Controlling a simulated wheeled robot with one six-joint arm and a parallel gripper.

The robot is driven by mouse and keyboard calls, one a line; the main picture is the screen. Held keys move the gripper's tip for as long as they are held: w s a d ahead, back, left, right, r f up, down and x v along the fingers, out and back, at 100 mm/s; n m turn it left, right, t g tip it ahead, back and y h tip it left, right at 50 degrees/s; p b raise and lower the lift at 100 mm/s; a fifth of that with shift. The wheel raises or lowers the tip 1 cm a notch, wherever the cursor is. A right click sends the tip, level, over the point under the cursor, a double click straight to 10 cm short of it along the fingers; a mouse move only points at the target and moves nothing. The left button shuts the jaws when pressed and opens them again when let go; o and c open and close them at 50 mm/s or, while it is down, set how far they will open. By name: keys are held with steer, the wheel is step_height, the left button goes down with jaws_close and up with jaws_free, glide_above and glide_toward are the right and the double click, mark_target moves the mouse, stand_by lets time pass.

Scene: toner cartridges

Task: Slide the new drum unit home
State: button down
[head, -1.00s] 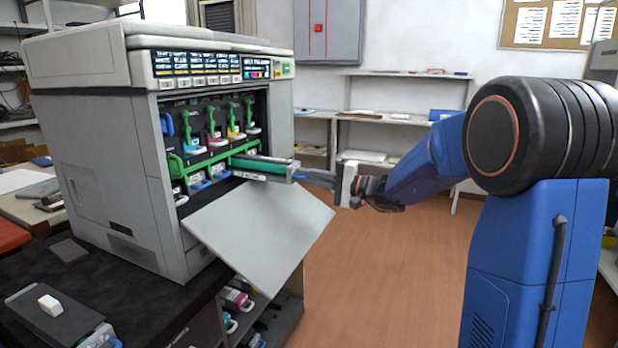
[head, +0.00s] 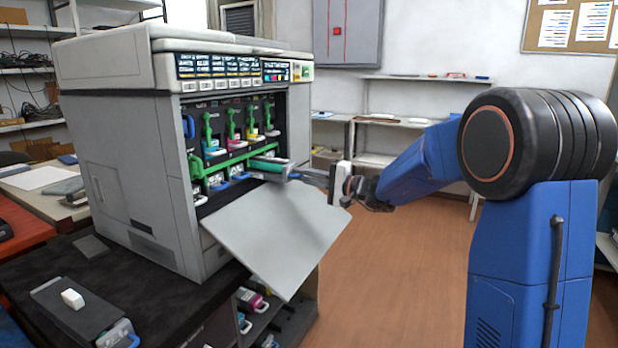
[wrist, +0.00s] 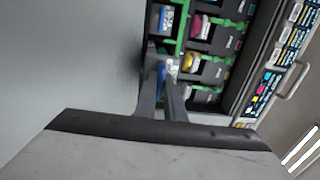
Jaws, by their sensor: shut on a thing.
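The new drum unit (head: 270,164), grey with a green top, is partly inside the open printer (head: 130,150), at the right end of the lower row. Its front end sticks out over the lowered front door (head: 275,230). My gripper (head: 302,174) is shut on that front end, coming in from the right. In the wrist view, my two fingers (wrist: 163,80) close around the unit's handle end (wrist: 172,67). The unit's rear is hidden inside the bay. A green bar (head: 235,162) runs across the printer opening above the lower row.
Toner cartridges with green levers (head: 230,125) fill the upper row. A black unit with a white block (head: 72,298) lies on the dark bench at lower left. A shelf with cartridges (head: 258,318) is below the door. The floor to the right is clear.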

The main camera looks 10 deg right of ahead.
steer(key=shift+f+x, duration=0.15)
steer(key=shift+x, duration=3)
steer(key=shift+f+x, duration=0.2)
steer(key=shift+x, duration=3)
steer(key=c, duration=1.8)
jaws_free()
steer(key=shift+o, duration=0.2)
steer(key=shift+f, duration=0.1)
steer(key=o, duration=0.4)
steer(key=shift+s+f, duration=0.1)
steer(key=shift+f, duration=0.1)
steer(key=shift+c, duration=0.4)
